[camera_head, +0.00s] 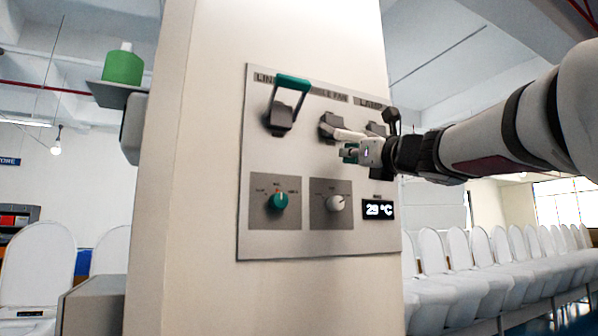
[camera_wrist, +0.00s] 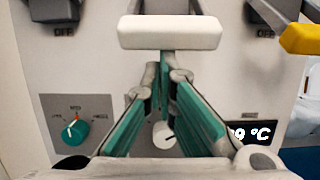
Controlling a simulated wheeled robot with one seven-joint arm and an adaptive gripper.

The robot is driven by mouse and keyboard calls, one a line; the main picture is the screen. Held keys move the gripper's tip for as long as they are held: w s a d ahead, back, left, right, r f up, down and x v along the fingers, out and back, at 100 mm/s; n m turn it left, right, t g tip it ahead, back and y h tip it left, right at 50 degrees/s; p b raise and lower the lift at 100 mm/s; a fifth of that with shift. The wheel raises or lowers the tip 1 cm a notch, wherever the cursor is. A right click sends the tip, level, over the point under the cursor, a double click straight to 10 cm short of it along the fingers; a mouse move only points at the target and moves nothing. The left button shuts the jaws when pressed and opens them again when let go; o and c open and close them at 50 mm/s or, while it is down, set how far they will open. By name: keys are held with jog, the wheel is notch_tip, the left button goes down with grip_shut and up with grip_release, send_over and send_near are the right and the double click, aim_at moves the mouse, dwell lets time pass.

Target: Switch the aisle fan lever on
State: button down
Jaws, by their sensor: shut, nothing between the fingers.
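The aisle fan lever, with a white handle (camera_head: 348,135), sits in the middle of the top row on the wall panel. Its handle sticks out from the panel toward me in a lowered position. In the wrist view the white handle (camera_wrist: 170,32) lies across the top centre. My gripper (camera_head: 350,153) is shut and empty, its teal fingertips (camera_wrist: 167,65) together just below the handle. I cannot tell whether they touch it. The arm comes in from the right. The middle lever's base and lettering are partly hidden in the wrist view.
The left lever, with a green handle (camera_head: 293,83), points up. A yellow lever handle (camera_wrist: 302,39) is close on the right. Below are a green knob (camera_head: 277,202), a white knob (camera_head: 336,203) and a temperature display (camera_head: 378,209).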

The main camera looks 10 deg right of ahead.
dwell(0.4)
jog(key=s+d+r+p, duration=0.1)
jog(key=s+r+p, duration=0.2)
jog(key=r+p, duration=0.6)
jog(key=shift+s+r, duration=0.3)
jog(key=shift+r, duration=1.95)
jog(key=shift+r, duration=0.1)
